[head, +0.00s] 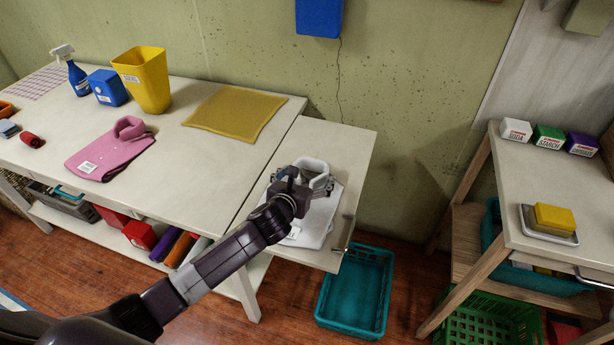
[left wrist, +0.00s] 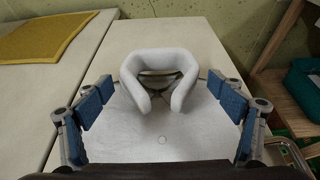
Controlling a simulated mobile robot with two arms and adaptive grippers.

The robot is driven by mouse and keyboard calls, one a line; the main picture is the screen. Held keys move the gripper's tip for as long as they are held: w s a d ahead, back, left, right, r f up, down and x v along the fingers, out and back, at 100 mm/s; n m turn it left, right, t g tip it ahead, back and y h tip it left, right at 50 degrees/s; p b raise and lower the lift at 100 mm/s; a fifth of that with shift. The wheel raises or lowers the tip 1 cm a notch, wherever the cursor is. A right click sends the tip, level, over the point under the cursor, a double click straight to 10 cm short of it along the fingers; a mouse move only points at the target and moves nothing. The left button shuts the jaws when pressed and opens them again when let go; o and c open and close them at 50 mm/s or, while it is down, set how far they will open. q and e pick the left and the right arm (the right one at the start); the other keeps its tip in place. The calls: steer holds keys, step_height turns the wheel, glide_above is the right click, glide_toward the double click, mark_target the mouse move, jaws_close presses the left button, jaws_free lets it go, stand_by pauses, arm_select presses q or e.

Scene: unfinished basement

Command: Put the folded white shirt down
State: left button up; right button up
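The folded white shirt (head: 314,228) lies on the lower side shelf (head: 338,150) at the right end of the long table. Its raised collar (left wrist: 165,62) stands up in the left wrist view. My left gripper (head: 301,181) is over the shirt at the collar. In the left wrist view its two blue-padded fingers (left wrist: 163,118) are spread wide, one on each side of the shirt, with clear gaps to the collar. Part of the shirt is hidden by the gripper in the head view. My right gripper is not in view.
A folded pink shirt (head: 108,155), a yellow mat (head: 236,112) and a yellow bin (head: 144,79) are on the long table. A teal crate (head: 354,292) stands on the floor below the shelf. Another table (head: 560,210) stands at right. The shelf's far part is bare.

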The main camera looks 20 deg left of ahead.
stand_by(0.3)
arm_select(q)
steer(key=shift+s+r, duration=0.1)
steer(key=shift+s, duration=0.15)
steer(key=v, duration=1)
steer(key=shift+s, duration=0.15)
steer(key=shift+s+r, duration=0.3)
steer(key=shift+s, duration=0.3)
steer(key=shift+f, duration=0.1)
